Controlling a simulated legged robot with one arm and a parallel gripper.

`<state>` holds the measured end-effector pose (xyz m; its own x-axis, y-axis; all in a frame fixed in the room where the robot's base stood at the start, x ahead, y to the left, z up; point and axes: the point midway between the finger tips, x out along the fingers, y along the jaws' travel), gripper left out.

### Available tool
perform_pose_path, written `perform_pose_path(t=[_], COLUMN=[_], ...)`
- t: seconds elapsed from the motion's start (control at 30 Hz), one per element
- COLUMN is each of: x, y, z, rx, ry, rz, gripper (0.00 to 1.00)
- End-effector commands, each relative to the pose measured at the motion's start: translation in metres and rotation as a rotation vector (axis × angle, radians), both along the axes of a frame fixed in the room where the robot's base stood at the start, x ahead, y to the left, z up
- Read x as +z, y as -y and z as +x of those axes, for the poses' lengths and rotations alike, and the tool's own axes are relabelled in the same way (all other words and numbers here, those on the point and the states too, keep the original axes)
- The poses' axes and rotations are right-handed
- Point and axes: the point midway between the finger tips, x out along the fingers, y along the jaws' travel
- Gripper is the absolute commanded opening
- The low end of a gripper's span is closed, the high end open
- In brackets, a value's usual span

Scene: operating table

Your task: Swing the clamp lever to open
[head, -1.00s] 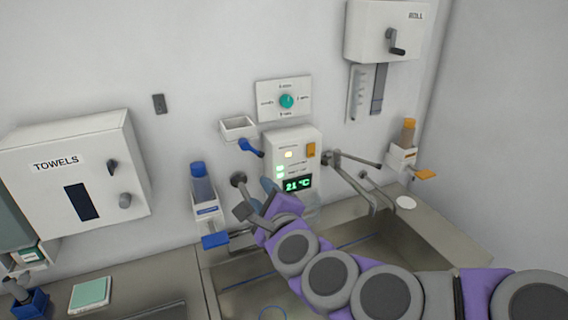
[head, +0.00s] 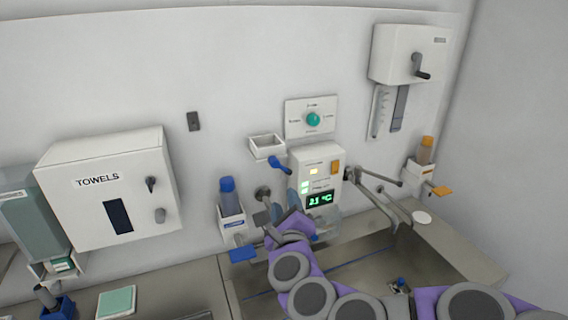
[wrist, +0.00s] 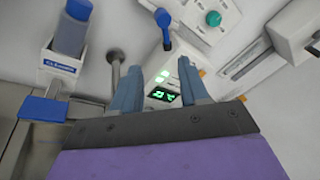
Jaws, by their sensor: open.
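A short blue-handled lever (head: 280,164), the likeliest clamp lever, sticks out beside the top left of the control box (head: 318,172). It also shows in the wrist view (wrist: 164,30), pointing up, above my fingers. No label on it can be read. My gripper (head: 298,196) is in front of the box's lower left part, below the lever and apart from it. In the wrist view its two blue-grey fingers (wrist: 158,68) are spread, with nothing between them but the box's lit face behind.
A blue-capped dispenser (head: 229,197) with a blue paddle is left of my gripper. A round wall flange (head: 262,192) sits close to my fingers. Lever taps (head: 380,185) stand right of the box. A white bin (head: 267,146) is above the lever; the sink lies below.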

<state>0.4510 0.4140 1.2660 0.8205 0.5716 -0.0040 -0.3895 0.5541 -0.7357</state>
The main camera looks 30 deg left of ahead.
Motion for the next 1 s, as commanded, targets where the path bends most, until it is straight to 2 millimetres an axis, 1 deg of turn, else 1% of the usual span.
perform_pose_path(t=[0.03, 0.33, 0.7, 0.8, 1.0], x=[0.004, 0.011, 0.004, 0.005, 0.008], y=[0.000, 0.010, -0.015, -0.016, -0.008], z=[0.004, 0.021, 0.032, 0.034, 0.038], rx=[-0.002, -0.010, -0.020, -0.020, -0.015], ry=[-0.004, -0.002, 0.001, 0.002, 0.000], rz=[-0.002, 0.011, -0.008, -0.007, 0.002], gripper=[0.44, 0.44, 0.44, 0.44, 0.44])
